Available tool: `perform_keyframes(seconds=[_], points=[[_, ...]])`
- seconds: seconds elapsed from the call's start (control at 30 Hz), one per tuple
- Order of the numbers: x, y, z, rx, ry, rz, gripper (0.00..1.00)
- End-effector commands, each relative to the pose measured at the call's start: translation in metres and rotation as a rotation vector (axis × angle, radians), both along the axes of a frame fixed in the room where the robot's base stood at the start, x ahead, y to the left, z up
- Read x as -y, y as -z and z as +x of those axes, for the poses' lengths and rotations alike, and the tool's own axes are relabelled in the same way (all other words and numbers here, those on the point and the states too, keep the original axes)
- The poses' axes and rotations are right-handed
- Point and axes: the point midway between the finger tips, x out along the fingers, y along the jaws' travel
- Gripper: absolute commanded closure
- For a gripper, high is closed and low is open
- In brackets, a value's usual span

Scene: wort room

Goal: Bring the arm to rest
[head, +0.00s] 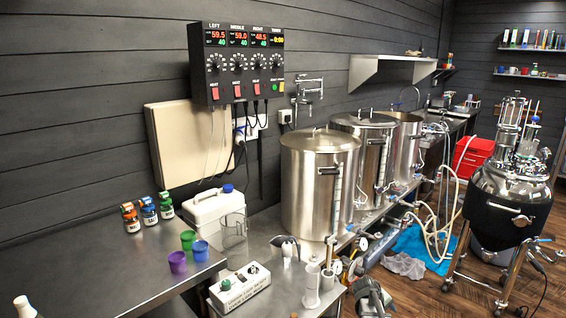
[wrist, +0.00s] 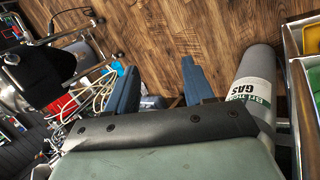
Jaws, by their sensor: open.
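My gripper (wrist: 158,75) shows in the wrist view with its two blue fingers spread apart. Nothing is between them; wood floor shows in the gap and beyond the tips. I cannot make out the gripper for sure in the head view.
In the wrist view a grey gas cylinder (wrist: 258,85) lies close to the right finger. In the head view, steel kettles (head: 318,185) line the bench by a control box (head: 237,65). Small cups (head: 177,262) stand at left. A wheeled vessel (head: 505,200) stands on the floor.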

Motion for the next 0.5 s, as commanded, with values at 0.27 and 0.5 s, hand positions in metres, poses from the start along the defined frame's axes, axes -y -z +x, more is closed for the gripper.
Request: perform_keyframes(seconds=[0.27,0.5], points=[[-0.047,0.099,-0.099,-0.162,0.066,0.158,0.47],[-0.088,0.160,-0.185,-0.256,0.161,0.263,0.47]])
